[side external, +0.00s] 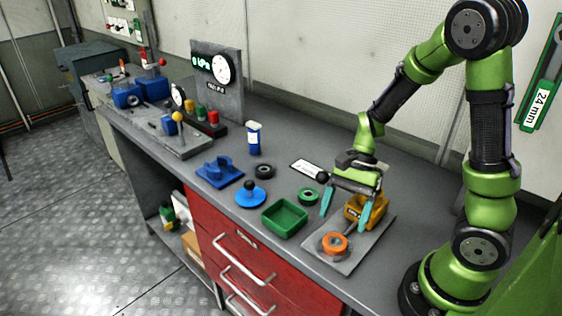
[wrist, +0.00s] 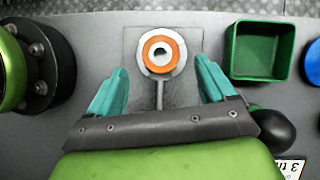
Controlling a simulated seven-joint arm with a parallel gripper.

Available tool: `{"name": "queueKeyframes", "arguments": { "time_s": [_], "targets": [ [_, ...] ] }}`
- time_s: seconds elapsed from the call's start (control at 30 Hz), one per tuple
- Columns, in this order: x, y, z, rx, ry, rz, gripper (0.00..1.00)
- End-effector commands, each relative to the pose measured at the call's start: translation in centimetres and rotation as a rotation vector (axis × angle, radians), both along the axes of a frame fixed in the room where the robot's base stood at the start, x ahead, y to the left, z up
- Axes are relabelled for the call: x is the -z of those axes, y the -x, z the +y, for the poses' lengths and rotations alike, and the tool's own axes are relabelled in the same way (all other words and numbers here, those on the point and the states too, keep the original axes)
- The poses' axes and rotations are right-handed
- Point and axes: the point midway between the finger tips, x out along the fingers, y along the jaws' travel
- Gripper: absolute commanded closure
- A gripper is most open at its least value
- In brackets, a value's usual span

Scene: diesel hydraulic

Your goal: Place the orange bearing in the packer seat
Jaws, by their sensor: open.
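The orange bearing (side external: 335,243) is a ring lying flat on a round grey seat on a square grey plate (side external: 316,249) near the bench's front edge. In the wrist view the orange bearing (wrist: 174,47) shows within the paler rim of the round seat (wrist: 149,70), from which a thin stem runs toward my gripper. I cannot tell how deep the bearing sits. My gripper (side external: 345,212) is open and empty, above and behind the bearing. In the wrist view the teal fingers of my gripper (wrist: 161,75) are spread either side of the plate, apart from the bearing.
A yellow block (side external: 379,214) stands at the plate's rear, partly behind a finger. A green tray (side external: 285,217), green ring (side external: 309,190), blue knobbed disc (side external: 250,199), black ring (side external: 265,165) and blue cradle (side external: 220,176) lie to the left. The bench's front edge is close.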

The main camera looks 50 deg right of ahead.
Motion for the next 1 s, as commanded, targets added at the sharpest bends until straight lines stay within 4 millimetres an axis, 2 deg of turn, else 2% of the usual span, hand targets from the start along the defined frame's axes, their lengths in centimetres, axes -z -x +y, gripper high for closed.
{"name": "queueKeyframes", "arguments": {
  "time_s": [0.03,0.2,0.47,0.57,0.67,0.8,1.0],
  "targets": [
    [-1.3,-0.1,0.1,-0.003,-0.002,-0.01,0.17],
    [-4.4,-0.1,0.2,-0.003,0.0,-0.007,0.17],
    [-7.0,0.0,0.3,-0.027,0.005,-0.035,0.17],
    [-8.4,0.2,1.0,-0.12,0.034,-0.151,0.17],
    [-10.4,0.4,1.8,-0.275,0.102,-0.347,0.17],
    [-13.5,0.8,2.9,-0.51,0.259,-0.641,0.17],
    [-16.8,1.4,3.9,-0.743,0.484,-0.921,0.17]
  ]
}}
